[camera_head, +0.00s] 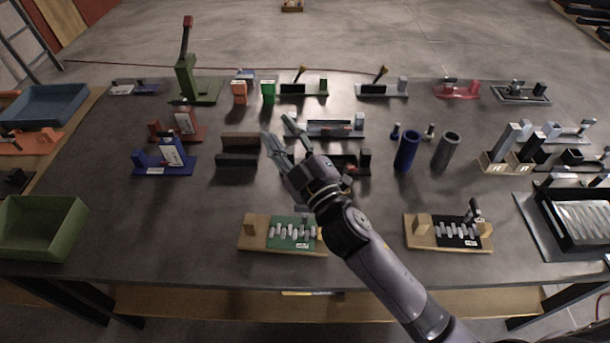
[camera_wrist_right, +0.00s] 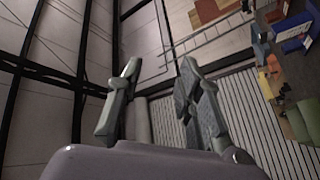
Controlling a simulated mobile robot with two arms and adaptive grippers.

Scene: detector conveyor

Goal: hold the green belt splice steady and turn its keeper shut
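A wooden board with a green panel and several pale metal clips, likely the green belt splice (camera_head: 291,232), lies near the table's front edge in the head view. A wooden block stands on its left end. My arm hides part of its right end, and I cannot make out the keeper. My right gripper (camera_head: 277,128) is above the middle of the table, beyond the board and apart from it. Its fingers are spread and empty, which also shows in the wrist view (camera_wrist_right: 158,90). My left gripper is not in view.
A similar board with a black panel (camera_head: 457,232) lies to the right. Blue (camera_head: 407,150) and grey (camera_head: 446,151) cylinders stand mid-table. A green bin (camera_head: 42,226) is at left and a dark tray (camera_head: 583,222) at right. Bare tabletop lies left of the green board.

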